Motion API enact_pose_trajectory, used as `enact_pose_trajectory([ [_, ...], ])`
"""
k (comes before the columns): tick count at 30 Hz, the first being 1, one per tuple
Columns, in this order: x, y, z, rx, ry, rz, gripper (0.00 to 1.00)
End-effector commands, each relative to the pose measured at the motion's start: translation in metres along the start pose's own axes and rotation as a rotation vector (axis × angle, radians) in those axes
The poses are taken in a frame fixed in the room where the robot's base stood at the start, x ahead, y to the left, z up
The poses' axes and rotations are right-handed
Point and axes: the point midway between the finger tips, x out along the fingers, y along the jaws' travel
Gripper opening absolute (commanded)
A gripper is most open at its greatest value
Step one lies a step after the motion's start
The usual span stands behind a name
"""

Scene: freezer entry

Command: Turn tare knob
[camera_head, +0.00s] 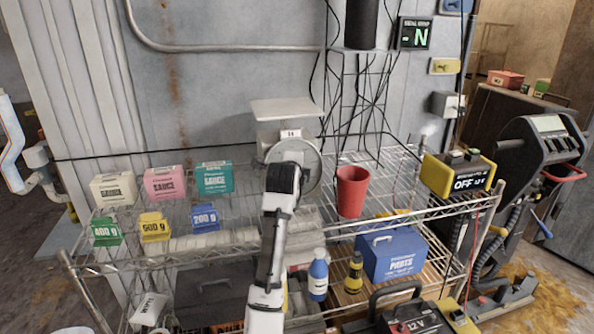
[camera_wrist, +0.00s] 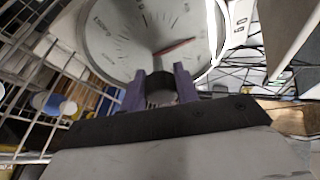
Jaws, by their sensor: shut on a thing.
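The scale (camera_head: 314,176) stands on the wire shelf, with a flat tray on top and a round dial facing me. In the wrist view, the white dial (camera_wrist: 118,38) fills the top, with a red needle pointing right and slightly up. The tare knob (camera_wrist: 160,84) is a dark round piece at the dial's lower edge. My gripper (camera_wrist: 159,76) has its two purple fingers on either side of the knob, shut on it. In the head view, my gripper (camera_head: 284,176) covers the dial's lower left, and the knob is hidden behind it.
A red cup (camera_head: 352,191) stands right of the scale. Sauce boxes (camera_head: 165,182) and coloured weights (camera_head: 155,227) stand to the left. A yellow display box (camera_head: 457,175) is at the shelf's right end. Wire bars and hanging cables surround the scale.

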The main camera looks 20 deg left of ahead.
Motion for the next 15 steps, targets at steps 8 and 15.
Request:
enact_pose_trajectory([
  [8, -0.0002, -0.0007, 0.0005, 0.010, -0.001, 0.002, 0.08],
  [15, -0.0003, -0.0010, 0.0003, 0.010, -0.001, 0.002, 0.37],
])
